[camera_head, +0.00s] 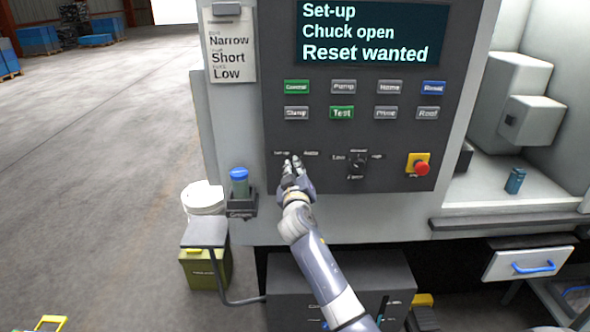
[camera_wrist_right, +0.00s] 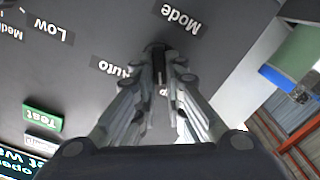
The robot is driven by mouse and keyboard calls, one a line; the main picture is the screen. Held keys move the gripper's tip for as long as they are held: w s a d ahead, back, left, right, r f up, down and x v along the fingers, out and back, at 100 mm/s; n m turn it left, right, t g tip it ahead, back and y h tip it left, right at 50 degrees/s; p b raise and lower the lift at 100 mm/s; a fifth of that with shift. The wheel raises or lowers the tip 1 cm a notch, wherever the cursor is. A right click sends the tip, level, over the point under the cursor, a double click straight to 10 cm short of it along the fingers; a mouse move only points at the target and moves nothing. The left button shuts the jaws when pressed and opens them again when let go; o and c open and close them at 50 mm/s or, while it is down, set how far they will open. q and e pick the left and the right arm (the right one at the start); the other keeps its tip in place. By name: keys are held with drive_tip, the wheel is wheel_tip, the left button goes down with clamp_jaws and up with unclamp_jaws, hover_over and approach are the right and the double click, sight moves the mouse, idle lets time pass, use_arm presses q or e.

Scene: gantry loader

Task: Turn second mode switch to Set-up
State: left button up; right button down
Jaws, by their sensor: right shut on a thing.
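The dark control panel (camera_head: 390,135) carries a screen (camera_head: 370,32) reading "Set-up", "Chuck open" and "Reset wanted". My right gripper (camera_head: 292,164) is at the panel's lower left, just under the small "Set-up" and right-hand mode labels, and covers the mode switch there. In the right wrist view, my right gripper (camera_wrist_right: 164,80) is shut on the dark mode switch (camera_wrist_right: 156,47), beside the "Mode" and "Auto" labels. The fingers hide most of the knob, so its exact angle is unclear. My left gripper is not in view.
Another rotary switch (camera_head: 359,160) sits right of my gripper, then a red emergency button (camera_head: 421,168) on yellow. Push buttons (camera_head: 342,113) are above. A blue-capped container (camera_head: 239,183) stands in a holder at the panel's left. Open floor lies further left.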

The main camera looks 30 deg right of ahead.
drive_tip(key=c, duration=1.7)
unclamp_jaws()
drive_tip(key=shift+o, duration=0.2)
drive_tip(key=v, duration=1.2)
